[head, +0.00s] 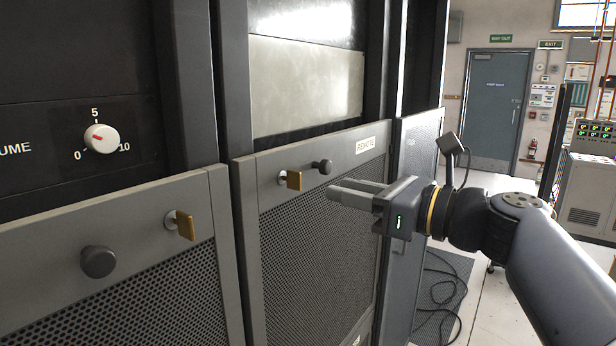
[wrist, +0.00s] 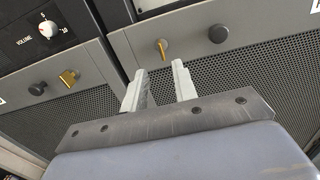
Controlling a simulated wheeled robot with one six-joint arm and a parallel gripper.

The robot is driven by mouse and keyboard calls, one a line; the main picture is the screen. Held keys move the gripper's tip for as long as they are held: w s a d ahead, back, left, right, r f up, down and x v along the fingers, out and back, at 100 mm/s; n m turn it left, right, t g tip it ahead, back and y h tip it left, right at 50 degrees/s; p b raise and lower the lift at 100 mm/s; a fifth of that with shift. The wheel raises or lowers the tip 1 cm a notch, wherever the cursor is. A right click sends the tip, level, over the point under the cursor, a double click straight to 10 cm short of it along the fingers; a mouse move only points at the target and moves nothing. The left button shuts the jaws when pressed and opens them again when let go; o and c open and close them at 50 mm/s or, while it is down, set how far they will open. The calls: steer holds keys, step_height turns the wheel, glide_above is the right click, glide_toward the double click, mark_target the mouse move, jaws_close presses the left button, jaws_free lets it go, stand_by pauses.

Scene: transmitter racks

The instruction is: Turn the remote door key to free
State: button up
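The remote door (head: 310,222) is the grey mesh-panelled door with a "REMOTE" label (head: 366,145) at its upper right. Its brass key (head: 293,180) stands out of a round lock near the door's top, left of a dark round knob (head: 322,167). In the wrist view this key (wrist: 161,48) looks thin and roughly upright, above the fingertips. My gripper (head: 338,193) is open and empty, in front of the door to the right of the key and slightly lower, apart from it. The wrist view shows a clear gap between its fingers (wrist: 158,76).
A neighbouring door (head: 120,215) at left has its own brass key (head: 181,225) and dark knob (head: 98,262). Above it is a white volume dial (head: 101,138). A cable (head: 440,285) lies on a floor mat at right. Pale floor is open towards a blue-grey door (head: 497,105).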

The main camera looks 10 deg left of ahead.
steer(key=p+x, duration=0.1)
steer(key=x, duration=0.8)
steer(key=shift+p, duration=0.35)
steer(key=shift+w+f, duration=0.1)
jaws_close()
